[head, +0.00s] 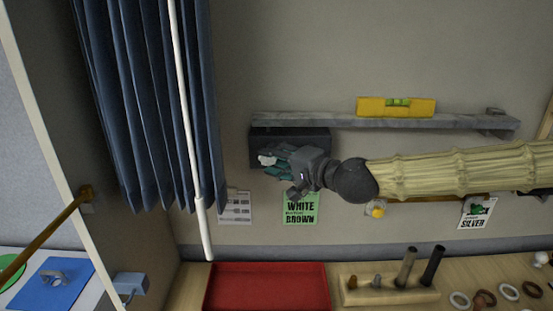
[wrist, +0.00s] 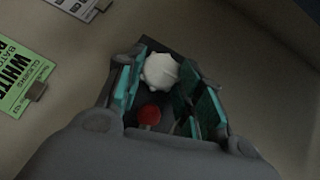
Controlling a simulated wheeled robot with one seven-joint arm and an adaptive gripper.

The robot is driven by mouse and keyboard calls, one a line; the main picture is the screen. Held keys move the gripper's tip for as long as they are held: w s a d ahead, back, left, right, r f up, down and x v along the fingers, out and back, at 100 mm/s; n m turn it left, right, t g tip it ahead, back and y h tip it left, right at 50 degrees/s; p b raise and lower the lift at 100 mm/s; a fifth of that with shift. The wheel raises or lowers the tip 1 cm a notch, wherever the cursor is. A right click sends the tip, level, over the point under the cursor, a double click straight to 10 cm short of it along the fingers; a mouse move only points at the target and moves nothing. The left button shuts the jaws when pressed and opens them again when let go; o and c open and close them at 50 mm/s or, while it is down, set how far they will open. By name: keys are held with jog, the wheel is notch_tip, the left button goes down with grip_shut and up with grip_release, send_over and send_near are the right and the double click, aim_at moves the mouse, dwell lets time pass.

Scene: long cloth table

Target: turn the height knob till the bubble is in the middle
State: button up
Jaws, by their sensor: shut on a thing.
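A yellow spirit level (head: 365,106) with a green vial (head: 398,102) sits on a grey shelf (head: 340,121) on the wall. The bubble is too small for me to tell its exact place. A dark box (head: 262,140) is under the shelf's left end. The white height knob (head: 266,160) is at the box's front, and it shows in the wrist view (wrist: 160,70) with a lobed rim. My gripper (head: 275,165) has its teal-padded fingers on either side of the knob and is shut on it.
A red round part (wrist: 149,116) shows between my fingers below the knob. A green card (head: 300,208) hangs below the box. A blue curtain (head: 145,100) and white rod (head: 187,110) are at left. A red tray (head: 265,288) and wooden peg block (head: 390,297) stand on the table below.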

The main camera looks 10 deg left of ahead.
jog(key=shift+s+f, duration=0.1)
jog(key=shift+f, duration=0.05)
jog(key=o, duration=1)
jog(key=v, duration=1.2)
